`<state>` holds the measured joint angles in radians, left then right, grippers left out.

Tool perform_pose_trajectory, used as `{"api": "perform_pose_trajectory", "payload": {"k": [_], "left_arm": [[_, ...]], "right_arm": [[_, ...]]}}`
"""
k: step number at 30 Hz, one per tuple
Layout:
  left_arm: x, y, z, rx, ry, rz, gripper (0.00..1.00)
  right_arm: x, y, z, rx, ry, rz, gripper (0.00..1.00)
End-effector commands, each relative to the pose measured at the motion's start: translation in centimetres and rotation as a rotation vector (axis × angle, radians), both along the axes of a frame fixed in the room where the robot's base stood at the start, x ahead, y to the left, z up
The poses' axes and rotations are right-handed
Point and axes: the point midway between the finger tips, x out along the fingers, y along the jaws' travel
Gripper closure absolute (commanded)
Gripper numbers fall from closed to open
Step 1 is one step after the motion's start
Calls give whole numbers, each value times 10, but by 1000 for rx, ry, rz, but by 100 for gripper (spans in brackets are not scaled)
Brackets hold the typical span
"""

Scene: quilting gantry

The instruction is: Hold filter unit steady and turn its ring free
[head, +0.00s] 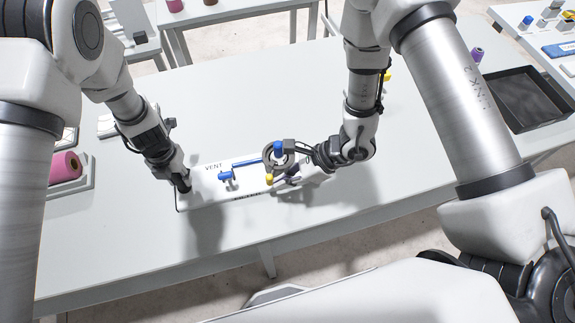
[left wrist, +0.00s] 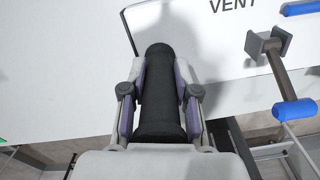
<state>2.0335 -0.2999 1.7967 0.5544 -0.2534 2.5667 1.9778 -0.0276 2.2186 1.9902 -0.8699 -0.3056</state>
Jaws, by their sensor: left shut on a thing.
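The filter unit is a white panel (head: 208,197) marked VENT, lying on the grey table; it also fills the top of the left wrist view (left wrist: 180,20). My left gripper (head: 184,186) is at the panel's left end. In the left wrist view, its fingers (left wrist: 160,95) are shut on a black cylindrical grip (left wrist: 159,75) at the panel's edge. A grey ring (head: 270,160) stands on the right part of the panel, with a blue-topped part beside it. My right gripper (head: 294,158) is at the ring; its fingers overlap it, so I cannot tell whether they touch or are closed.
A blue lever (head: 226,176) stands left of the ring. A pink spool (head: 66,166) lies in a tray at the left. A black tray (head: 525,98) is at the right. The table front is clear. Another table (head: 235,10) stands behind.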

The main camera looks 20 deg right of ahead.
Motion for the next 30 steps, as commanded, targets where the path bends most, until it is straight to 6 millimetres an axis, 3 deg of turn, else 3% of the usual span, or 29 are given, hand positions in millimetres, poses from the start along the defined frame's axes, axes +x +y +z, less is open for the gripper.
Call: {"api": "perform_pose_trajectory", "payload": {"k": [12, 30], "left_arm": [[-5, 0, -5, 0, 11, 0, 100], [-5, 0, -5, 1, 12, -1, 100]], "right_arm": [[7, 22, -1, 1, -3, 0, 100], [9, 26, -1, 1, -3, 0, 100]]}}
